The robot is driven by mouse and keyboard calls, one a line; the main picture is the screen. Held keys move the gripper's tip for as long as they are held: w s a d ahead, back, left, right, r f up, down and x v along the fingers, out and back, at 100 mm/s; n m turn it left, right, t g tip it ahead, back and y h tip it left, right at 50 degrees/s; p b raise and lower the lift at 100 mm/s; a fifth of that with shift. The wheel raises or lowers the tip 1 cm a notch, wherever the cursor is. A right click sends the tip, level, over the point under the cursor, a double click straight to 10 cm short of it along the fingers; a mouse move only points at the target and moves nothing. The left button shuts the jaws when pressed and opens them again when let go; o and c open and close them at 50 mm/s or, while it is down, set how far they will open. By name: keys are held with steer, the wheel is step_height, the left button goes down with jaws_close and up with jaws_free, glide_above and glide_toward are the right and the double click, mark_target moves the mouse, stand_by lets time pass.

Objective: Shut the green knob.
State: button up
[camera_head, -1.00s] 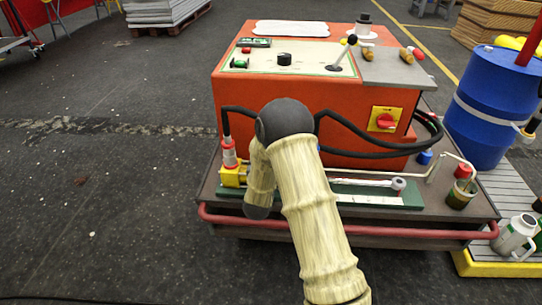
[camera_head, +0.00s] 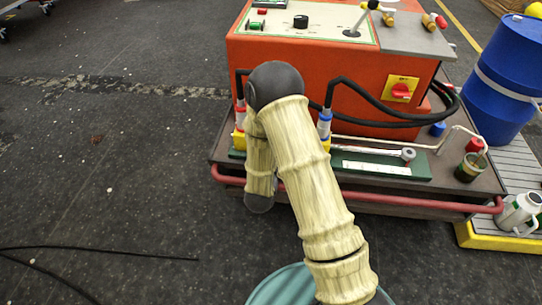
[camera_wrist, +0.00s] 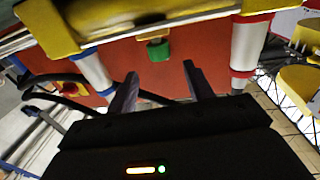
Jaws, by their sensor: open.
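In the wrist view the green knob (camera_wrist: 158,50) sticks out from a yellow block (camera_wrist: 115,20). The knob lies between and just beyond the fingertips of my gripper (camera_wrist: 160,72). My gripper is open, with nothing between its fingers that I can see. I see no contact between fingers and knob. In the head view the knob and my gripper are hidden behind my arm.
In the wrist view a blue-ringed coupling (camera_wrist: 93,70) is left of the knob and a red-ringed one (camera_wrist: 246,50) right. The orange machine (camera_head: 345,80) stands on a cart with a red rail (camera_head: 430,206). Black hoses (camera_head: 375,110) hang in front.

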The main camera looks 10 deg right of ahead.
steer(key=p+v, duration=0.1)
steer(key=v, duration=0.7)
steer(key=s+d+r+n+g+y+p, duration=0.25)
steer(key=r+g+y+p, duration=0.25)
steer(key=r+g+y, duration=0.3)
steer(key=s+d+r+n+g, duration=0.1)
steer(key=s+d+r+g, duration=0.1)
steer(key=s, duration=0.4)
steer(key=s+d+r+n+g+h+p, duration=0.1)
steer(key=s+d+r+g, duration=0.1)
steer(key=s+r+g, duration=0.2)
steer(key=shift+s, duration=0.95)
steer(key=shift+a, duration=0.1)
steer(key=c, duration=0.3)
steer(key=shift+c, duration=0.2)
